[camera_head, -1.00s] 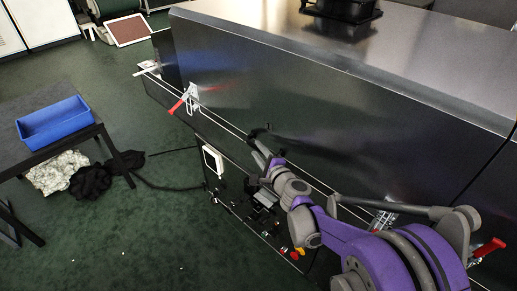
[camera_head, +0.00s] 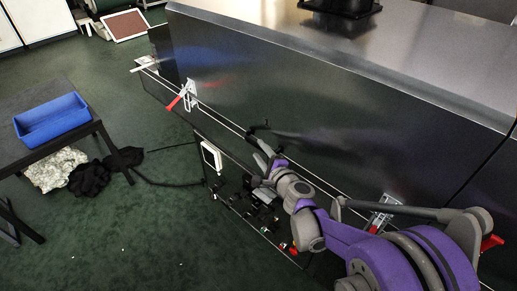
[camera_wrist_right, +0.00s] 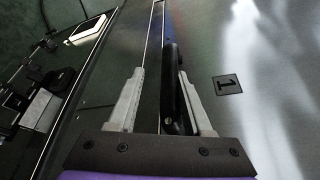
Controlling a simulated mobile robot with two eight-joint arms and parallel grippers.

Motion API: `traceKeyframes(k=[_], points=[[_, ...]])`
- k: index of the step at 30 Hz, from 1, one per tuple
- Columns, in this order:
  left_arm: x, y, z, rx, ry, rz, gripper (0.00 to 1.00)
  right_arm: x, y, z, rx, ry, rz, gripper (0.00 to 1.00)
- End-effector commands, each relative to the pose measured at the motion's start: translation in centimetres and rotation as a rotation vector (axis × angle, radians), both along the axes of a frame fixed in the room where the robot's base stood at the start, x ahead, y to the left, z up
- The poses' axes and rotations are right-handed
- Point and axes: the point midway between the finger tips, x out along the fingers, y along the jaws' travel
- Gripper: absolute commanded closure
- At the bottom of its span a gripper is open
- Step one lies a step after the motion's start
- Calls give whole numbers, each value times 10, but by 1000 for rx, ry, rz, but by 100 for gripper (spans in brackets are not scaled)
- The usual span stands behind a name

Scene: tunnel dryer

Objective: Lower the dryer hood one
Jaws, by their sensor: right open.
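The dryer hood (camera_head: 300,95) is a long dark metal cover across the upper right of the head view. A plate marked "1" shows on its face in the wrist view (camera_wrist_right: 228,84). A black bar handle (camera_wrist_right: 172,80) stands on the hood's face near its lower edge; its end also shows in the head view (camera_head: 260,126). My right gripper (camera_wrist_right: 160,76) is open, with one finger on each side of the handle; I cannot tell whether they touch it. In the head view, my right gripper (camera_head: 264,146) is at the handle, partly hidden by my arm. My left gripper is out of view.
Latches with red levers sit along the hood's lower edge, one at left (camera_head: 176,102) and one at right (camera_head: 374,228). Below is a control panel (camera_head: 262,218) with a white-framed screen (camera_head: 211,156). A table (camera_head: 28,92) with a blue bin (camera_head: 50,119) stands left. Green floor lies between.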

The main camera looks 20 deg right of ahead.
Motion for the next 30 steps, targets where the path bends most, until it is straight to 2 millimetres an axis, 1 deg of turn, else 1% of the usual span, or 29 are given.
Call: traceKeyframes(k=[1,6,9,12,15,18,30], points=[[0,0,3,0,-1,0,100,-11,-1,3,0,-1,-1,50],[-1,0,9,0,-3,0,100,-47,-2,9,0,-1,-3,50],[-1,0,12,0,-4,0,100,-64,-2,11,-1,0,-3,50],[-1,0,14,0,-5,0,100,-77,-3,12,-1,0,-2,50],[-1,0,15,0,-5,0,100,-84,-3,13,0,-1,-1,50],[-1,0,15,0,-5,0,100,-87,-3,13,0,-1,-1,50],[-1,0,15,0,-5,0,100,-87,-3,13,0,-1,-1,50]])
